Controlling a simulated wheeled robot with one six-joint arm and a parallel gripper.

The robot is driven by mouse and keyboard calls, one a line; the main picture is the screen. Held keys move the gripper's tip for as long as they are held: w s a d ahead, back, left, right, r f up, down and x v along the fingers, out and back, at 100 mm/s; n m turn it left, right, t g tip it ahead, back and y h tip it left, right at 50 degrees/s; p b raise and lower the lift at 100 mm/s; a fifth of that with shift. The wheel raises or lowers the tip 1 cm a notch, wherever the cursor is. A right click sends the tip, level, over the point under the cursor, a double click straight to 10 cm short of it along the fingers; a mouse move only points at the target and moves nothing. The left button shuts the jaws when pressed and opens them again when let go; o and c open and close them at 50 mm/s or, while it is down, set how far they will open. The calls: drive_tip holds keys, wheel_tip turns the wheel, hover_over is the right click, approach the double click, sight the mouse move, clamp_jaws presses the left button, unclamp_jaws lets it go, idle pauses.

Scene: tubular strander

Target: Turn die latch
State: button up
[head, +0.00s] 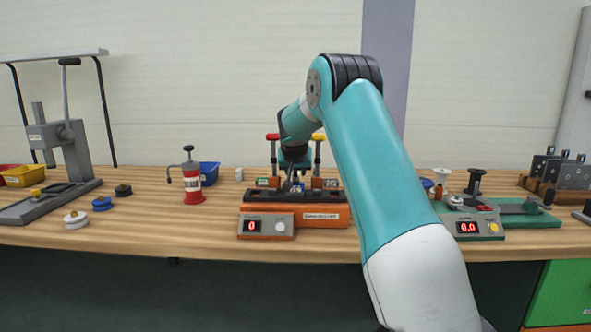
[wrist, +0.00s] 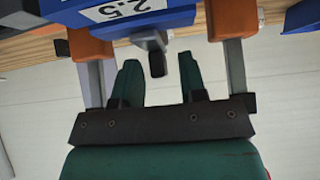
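A blue die block (wrist: 112,12) with a "2.5" label shows at the top of the wrist view. A short dark latch lever (wrist: 157,60) sticks out from it towards my gripper. My gripper (wrist: 160,72) has its two green fingers apart, one on each side of the lever's end. I see gaps between lever and fingers, and cannot tell the depth exactly. In the head view my gripper (head: 293,178) is over the orange machine (head: 318,215) at the table's middle; my arm hides part of it.
A red-topped post (head: 272,137) and a yellow-topped post (head: 319,138) stand close around my gripper. A red oiler (head: 193,185) and blue bin (head: 209,173) stand left. A green-based device (head: 525,213) stands right. Some bench left of the machine is clear.

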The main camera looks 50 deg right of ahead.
clamp_jaws()
drive_tip(key=shift+w+a+r+m+g+h+p, duration=0.15)
drive_tip(key=shift+m+g+h+p, duration=0.4)
drive_tip(key=shift+m+p, duration=0.45)
drive_tip(key=shift+m+g, duration=0.45)
drive_tip(key=shift+m, duration=0.15)
unclamp_jaws()
